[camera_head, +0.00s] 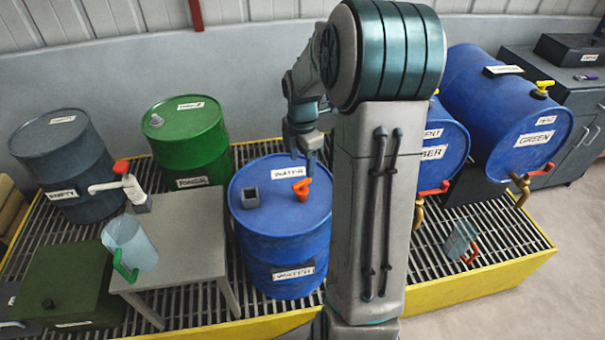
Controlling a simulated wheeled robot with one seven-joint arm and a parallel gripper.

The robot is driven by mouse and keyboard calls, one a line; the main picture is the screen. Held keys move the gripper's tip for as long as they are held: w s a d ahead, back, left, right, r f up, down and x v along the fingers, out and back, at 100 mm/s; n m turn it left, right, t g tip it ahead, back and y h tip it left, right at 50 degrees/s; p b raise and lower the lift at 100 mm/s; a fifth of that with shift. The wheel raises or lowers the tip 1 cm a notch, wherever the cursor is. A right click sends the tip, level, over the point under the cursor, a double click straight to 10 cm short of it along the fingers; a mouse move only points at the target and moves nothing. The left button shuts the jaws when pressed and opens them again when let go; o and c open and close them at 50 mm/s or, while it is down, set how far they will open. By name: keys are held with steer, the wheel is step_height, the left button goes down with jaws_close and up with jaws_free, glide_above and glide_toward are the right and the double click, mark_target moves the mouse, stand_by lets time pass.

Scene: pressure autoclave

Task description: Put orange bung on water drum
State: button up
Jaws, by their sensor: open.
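The blue water drum (274,245) stands upright on the grating in the middle, with "WATER" labels on its top and side. The orange bung (302,188) is on the drum's top, right of a small grey square opening or fitting (250,197). Whether the bung is seated in a hole or only resting there I cannot tell. My gripper (309,165) is above the back right of the drum top, close behind the bung and apparently apart from it. It is open and empty, pointing down. My arm column hides the drum's right edge.
Green (187,140) and dark grey (62,160) drums stand behind. Blue drums (510,110) with taps lie at right. The yellow-edged grating (470,285) runs underneath.

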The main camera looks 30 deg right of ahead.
steer(key=s+a+r+m+t, duration=0.1)
steer(key=s+a+r+m, duration=0.8)
steer(key=s+a+m+t, duration=0.2)
steer(key=s+a+m, duration=0.3)
steer(key=s+m, duration=0.5)
steer(key=shift+s, duration=0.5)
